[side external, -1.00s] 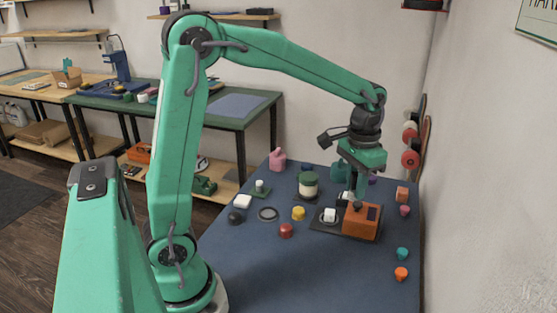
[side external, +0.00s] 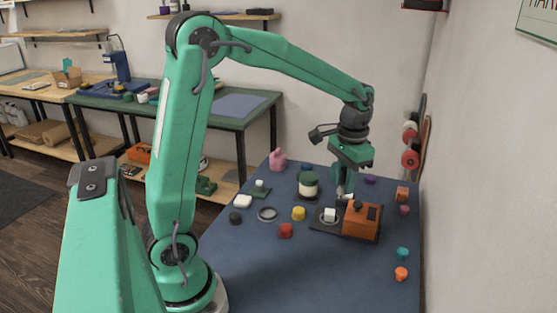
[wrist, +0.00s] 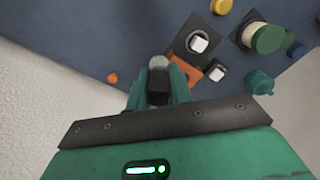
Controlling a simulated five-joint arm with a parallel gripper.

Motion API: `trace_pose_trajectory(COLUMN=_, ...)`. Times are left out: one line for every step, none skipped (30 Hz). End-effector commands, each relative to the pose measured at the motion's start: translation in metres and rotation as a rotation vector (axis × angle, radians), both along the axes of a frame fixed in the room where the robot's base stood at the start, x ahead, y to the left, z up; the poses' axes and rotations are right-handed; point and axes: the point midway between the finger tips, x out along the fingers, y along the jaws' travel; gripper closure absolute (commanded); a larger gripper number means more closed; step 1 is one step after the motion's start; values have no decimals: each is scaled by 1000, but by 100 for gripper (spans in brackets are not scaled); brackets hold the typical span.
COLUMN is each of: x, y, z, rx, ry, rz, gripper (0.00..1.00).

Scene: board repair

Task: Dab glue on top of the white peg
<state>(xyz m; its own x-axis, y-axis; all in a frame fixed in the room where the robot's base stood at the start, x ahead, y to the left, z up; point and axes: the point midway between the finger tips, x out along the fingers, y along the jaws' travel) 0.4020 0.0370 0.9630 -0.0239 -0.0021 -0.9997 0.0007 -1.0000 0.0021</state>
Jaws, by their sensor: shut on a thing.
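My gripper (side external: 346,188) is shut on a brush, which in the wrist view (wrist: 158,92) shows a black body and grey bristles (wrist: 159,62) between the green fingers. A white peg (side external: 330,214) stands in a pale ring on a dark plate (side external: 316,227), just left of the gripper in the side view. The peg also shows in the wrist view (wrist: 199,43), beyond and right of the bristles. The brush looks apart from the peg. A white jar with a green top (side external: 308,188), maybe the glue, stands behind the peg.
An orange block (side external: 358,222) with a dark knob stands close right of the peg. A teal object (wrist: 258,82) is right of the brush in the wrist view. Several small coloured pieces lie around. The front of the blue table (side external: 310,275) is clear.

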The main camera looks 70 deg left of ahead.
Motion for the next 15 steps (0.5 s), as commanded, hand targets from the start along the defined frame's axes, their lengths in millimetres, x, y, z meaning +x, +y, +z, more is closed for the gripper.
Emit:
trace_pose_trajectory(x=-1, y=12, z=-3, rx=-2, ry=8, rz=6, gripper=100)
trace_pose_trajectory(x=-2, y=19, z=-4, rx=-3, ry=13, rz=6, gripper=100)
trace_pose_trajectory(x=-3, y=28, z=-7, rx=-5, ry=20, rz=7, gripper=100)
trace_pose_trajectory(x=-5, y=36, z=-9, rx=-7, ry=26, rz=6, gripper=100)
trace_pose_trajectory(x=-6, y=43, z=-11, rx=-9, ry=32, rz=6, gripper=100)
trace_pose_trajectory(x=-8, y=54, z=-14, rx=-12, ry=40, rz=6, gripper=100)
trace_pose_trajectory(x=-10, y=62, z=-16, rx=-15, ry=46, rz=5, gripper=100)
trace_pose_trajectory(x=-12, y=69, z=-18, rx=-19, ry=53, rz=4, gripper=100)
trace_pose_trajectory(x=-15, y=80, z=-21, rx=-24, ry=62, rz=3, gripper=100)
trace_pose_trajectory(x=-18, y=87, z=-23, rx=-28, ry=69, rz=4, gripper=100)
trace_pose_trajectory(x=-20, y=95, z=-25, rx=-32, ry=75, rz=2, gripper=100)
trace_pose_trajectory(x=-24, y=105, z=-27, rx=-38, ry=84, rz=1, gripper=100)
trace_pose_trajectory(x=-27, y=112, z=-29, rx=-44, ry=91, rz=2, gripper=100)
trace_pose_trajectory(x=-30, y=119, z=-31, rx=-49, ry=98, rz=0, gripper=100)
trace_pose_trajectory(x=-34, y=129, z=-34, rx=-56, ry=105, rz=-1, gripper=100)
